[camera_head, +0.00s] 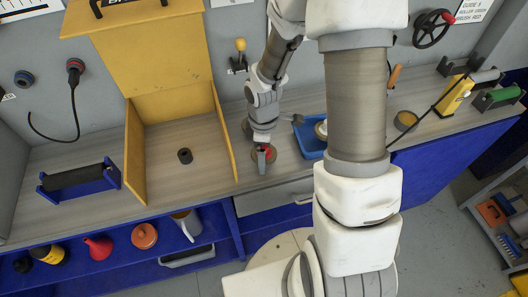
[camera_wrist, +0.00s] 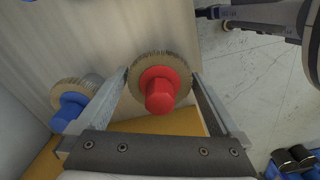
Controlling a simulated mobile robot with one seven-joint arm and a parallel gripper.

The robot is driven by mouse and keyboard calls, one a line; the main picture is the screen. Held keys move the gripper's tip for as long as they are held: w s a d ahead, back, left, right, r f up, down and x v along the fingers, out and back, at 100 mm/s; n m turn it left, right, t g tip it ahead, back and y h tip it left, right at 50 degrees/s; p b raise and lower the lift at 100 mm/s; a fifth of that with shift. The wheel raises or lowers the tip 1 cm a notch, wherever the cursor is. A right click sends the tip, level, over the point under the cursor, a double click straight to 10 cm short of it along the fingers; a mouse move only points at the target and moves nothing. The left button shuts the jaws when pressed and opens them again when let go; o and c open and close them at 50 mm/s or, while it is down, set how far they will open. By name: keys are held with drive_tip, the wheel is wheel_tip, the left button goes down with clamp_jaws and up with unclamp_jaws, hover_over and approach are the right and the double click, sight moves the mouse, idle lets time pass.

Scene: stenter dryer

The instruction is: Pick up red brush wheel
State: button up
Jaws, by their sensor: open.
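The red brush wheel (camera_wrist: 159,90) has a red hub and a ring of tan bristles. In the wrist view it lies between the two fingers of my gripper (camera_wrist: 159,78), which are spread on either side of it. I cannot tell whether the fingertips touch the bristles. In the head view, my gripper (camera_head: 262,160) points down at the wooden bench near its front edge. The red hub (camera_head: 268,153) shows there beside the fingers, and most of the wheel is hidden. A brush wheel with a blue hub (camera_wrist: 70,106) lies to the left in the wrist view.
A yellow open-fronted housing (camera_head: 137,165) stands left of my gripper on the bench (camera_head: 205,172). A blue tray (camera_head: 307,138) lies to the right, partly hidden by my arm. A black roller on a blue stand (camera_head: 80,180) is at far left. The bench drops to the floor in front.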

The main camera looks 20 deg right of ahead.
drive_tip(key=shift+c, duration=0.2)
drive_tip(key=c, duration=1.3)
drive_tip(key=shift+o, duration=0.2)
drive_tip(key=shift+r, duration=0.15)
